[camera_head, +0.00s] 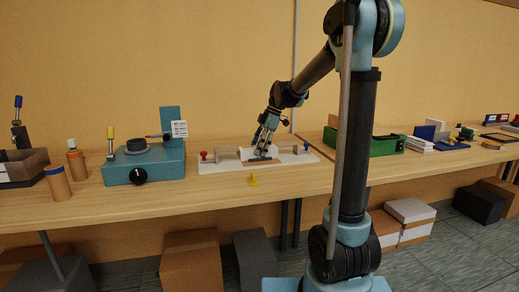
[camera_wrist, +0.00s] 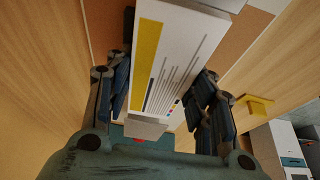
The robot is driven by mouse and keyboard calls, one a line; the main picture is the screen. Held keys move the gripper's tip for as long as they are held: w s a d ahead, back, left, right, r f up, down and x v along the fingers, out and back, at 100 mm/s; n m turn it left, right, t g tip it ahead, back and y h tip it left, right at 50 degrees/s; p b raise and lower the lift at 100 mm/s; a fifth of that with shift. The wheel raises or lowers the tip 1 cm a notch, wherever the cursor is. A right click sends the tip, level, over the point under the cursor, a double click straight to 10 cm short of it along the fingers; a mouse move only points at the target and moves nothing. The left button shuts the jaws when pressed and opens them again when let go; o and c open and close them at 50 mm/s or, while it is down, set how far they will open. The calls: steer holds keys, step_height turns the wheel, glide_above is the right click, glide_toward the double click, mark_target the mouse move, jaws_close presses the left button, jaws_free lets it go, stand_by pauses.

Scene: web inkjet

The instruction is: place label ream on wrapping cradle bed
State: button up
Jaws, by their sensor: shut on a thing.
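The label ream (camera_wrist: 185,50) is a white block with a yellow band and dark stripes, between my gripper's fingers in the wrist view. My gripper (camera_wrist: 162,100) is shut on it, with a finger on each side. In the head view my gripper (camera_head: 262,153) points down over the middle of a white base plate (camera_head: 300,158) with grey blocks and red knobs, which looks like the wrapping cradle. A brown surface (camera_head: 262,163) lies there under the gripper, and brown also shows beyond the ream in the wrist view. Whether the ream touches the bed cannot be told.
A teal machine (camera_head: 145,165) with a black knob stands left of the plate. A small yellow piece (camera_head: 253,181) is at the table's front edge. A green box (camera_head: 387,145) and white stacks (camera_head: 419,145) stand to the right. Boxes sit on the floor below.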

steer(key=o, duration=1.3)
steer(key=v, duration=1.2)
